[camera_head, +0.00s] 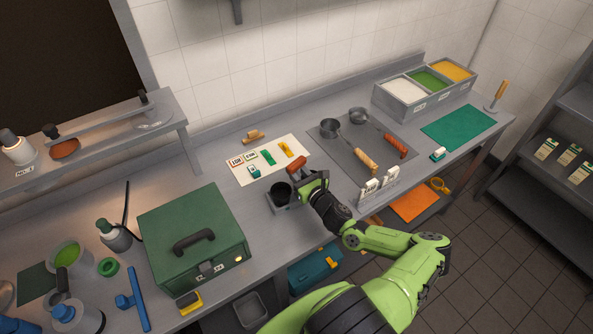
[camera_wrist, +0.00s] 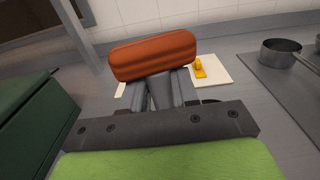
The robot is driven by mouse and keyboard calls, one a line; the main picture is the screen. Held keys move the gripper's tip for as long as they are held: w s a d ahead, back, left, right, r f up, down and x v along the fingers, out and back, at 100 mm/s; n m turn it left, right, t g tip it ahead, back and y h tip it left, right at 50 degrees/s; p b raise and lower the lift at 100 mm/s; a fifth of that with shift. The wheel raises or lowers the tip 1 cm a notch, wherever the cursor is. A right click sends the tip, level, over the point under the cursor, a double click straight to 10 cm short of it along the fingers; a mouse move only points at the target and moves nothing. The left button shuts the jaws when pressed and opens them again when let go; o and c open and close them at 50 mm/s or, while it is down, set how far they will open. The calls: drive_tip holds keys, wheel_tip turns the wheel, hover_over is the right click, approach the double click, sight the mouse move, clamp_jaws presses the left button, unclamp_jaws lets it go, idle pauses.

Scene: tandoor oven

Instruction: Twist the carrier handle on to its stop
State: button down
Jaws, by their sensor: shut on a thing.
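The carrier handle is an orange-red rounded grip (camera_head: 297,164), seen just beyond my gripper (camera_head: 304,178) in the head view. In the wrist view the orange-red grip (camera_wrist: 153,55) lies crosswise, slightly tilted, at the tips of the grey fingers of my gripper (camera_wrist: 158,90), which are shut on it. A black round cup (camera_head: 281,192) on a small grey base stands just left of my gripper. What lies beneath the grip is hidden by the fingers, so I cannot tell how it joins the cup or base.
A green case (camera_head: 190,238) stands to the left. A cream mat (camera_head: 241,173) with small tags and clips lies behind. The counter's front edge is close.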

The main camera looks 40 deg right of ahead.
drive_tip(key=shift+r, duration=0.1)
drive_tip(key=m+h, duration=0.2)
drive_tip(key=h, duration=0.1)
drive_tip(key=shift+a, duration=0.15)
drive_tip(key=shift+m+g+h, duration=0.5)
drive_tip(key=shift+m+h, duration=0.1)
drive_tip(key=shift+h, duration=0.3)
drive_tip(key=shift+d, duration=0.2)
drive_tip(key=c, duration=0.8)
unclamp_jaws()
drive_tip(key=shift+s+a, duration=0.1)
